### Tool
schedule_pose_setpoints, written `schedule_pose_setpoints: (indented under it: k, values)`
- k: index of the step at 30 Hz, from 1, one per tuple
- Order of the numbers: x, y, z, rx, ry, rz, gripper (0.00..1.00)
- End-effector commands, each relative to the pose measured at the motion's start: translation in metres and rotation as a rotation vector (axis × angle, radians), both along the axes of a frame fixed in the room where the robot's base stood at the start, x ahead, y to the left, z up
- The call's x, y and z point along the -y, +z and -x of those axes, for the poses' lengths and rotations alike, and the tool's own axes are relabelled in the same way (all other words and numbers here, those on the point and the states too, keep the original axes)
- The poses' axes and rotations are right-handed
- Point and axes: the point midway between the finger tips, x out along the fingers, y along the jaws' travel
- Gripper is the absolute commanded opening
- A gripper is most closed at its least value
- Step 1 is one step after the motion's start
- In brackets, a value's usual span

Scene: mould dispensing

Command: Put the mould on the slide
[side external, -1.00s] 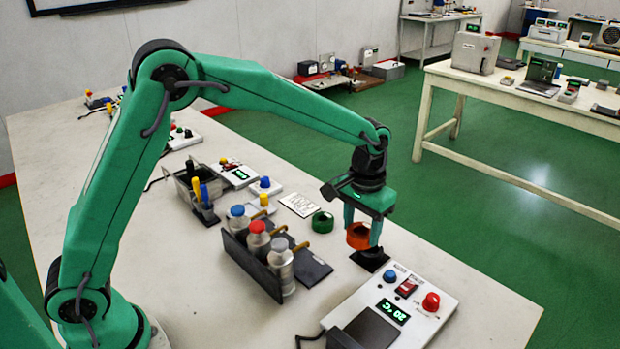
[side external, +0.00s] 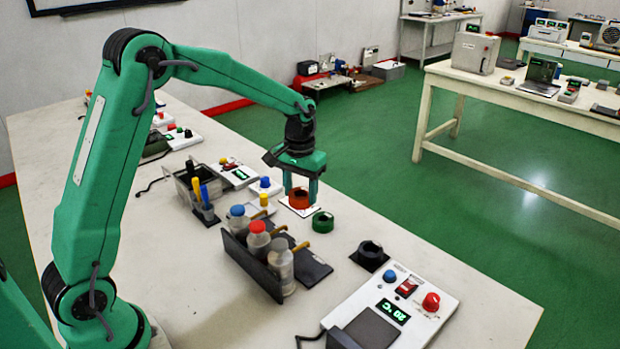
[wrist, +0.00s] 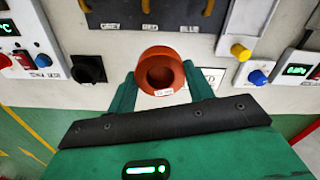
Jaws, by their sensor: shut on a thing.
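The mould (side external: 299,200) is an orange ring with a round hole. My gripper (side external: 300,191) is shut on it, with a finger on each side. In the wrist view the mould (wrist: 175,60) sits between the two green fingers, its opening facing the camera, with a small white label on its rim. The slide (side external: 303,214) appears to be the white card under the mould in the side view, largely covered by it. I cannot tell whether the mould touches the card or hangs just above it.
A green ring (side external: 323,222) stands close in front of the card. A black holder (side external: 370,256) and a heater box (side external: 410,310) are nearer the front. A rack of capped bottles (side external: 258,245) stands to the left, with a blue-knobbed box (side external: 265,186) behind.

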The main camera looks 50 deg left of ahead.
Motion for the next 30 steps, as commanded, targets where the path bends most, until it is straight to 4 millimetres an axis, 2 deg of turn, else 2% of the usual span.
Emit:
schedule_pose_setpoints:
  k: [1, 6, 12, 15, 21, 30]
  values:
    - [-0.018, 0.0, 0.004, 0.001, 0.03, 0.0, 0.25]
    - [-0.068, 0.0, 0.019, 0.0, 0.108, 0.0, 0.25]
    - [-0.118, 0.0, 0.041, 0.001, 0.19, 0.0, 0.25]
    - [-0.136, -0.001, 0.051, 0.001, 0.22, 0.0, 0.25]
    - [-0.154, -0.001, 0.062, 0.001, 0.252, 0.0, 0.25]
    - [-0.156, -0.002, 0.064, 0.0, 0.256, 0.0, 0.25]
